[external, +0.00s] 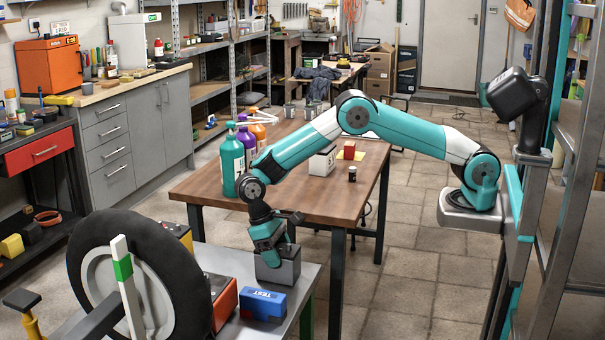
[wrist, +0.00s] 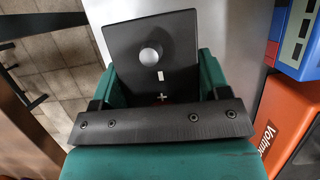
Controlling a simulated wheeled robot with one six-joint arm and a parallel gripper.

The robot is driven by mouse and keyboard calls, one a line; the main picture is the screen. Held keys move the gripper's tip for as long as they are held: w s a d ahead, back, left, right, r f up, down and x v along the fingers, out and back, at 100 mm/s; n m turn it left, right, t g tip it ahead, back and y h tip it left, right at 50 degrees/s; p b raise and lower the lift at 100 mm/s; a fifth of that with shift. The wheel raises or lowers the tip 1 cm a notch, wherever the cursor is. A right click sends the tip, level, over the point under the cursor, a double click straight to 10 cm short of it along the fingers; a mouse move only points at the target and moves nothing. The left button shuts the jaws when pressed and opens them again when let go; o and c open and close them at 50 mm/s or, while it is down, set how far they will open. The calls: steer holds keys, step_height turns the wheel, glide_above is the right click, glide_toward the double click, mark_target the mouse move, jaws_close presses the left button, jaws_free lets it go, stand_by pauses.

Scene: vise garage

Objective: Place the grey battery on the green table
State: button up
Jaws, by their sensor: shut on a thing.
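The grey battery (external: 279,269) is a dark grey block at the near table, below my gripper (external: 272,246). My gripper points down and is shut on the battery's upper part. The near table (external: 311,284) has a grey metal top and a green leg. The battery is over this top near its back right; I cannot tell whether its underside touches.
A blue TEST box (external: 263,304) lies just in front of the battery. An orange voltmeter (wrist: 294,120) and a large tyre (external: 124,226) stand to the left. Behind is a wooden table (external: 305,205) with bottles (external: 232,166) and small boxes.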

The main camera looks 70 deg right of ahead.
steer(key=shift+f, duration=0.1)
steer(key=o, duration=1.6)
steer(key=p+v, duration=0.6)
steer(key=v, duration=0.5)
steer(key=shift+s, duration=0.15)
steer(key=r+p, duration=0.1)
steer(key=p, duration=0.2)
steer(key=shift+w+r, duration=0.1)
steer(key=shift+w, duration=0.3)
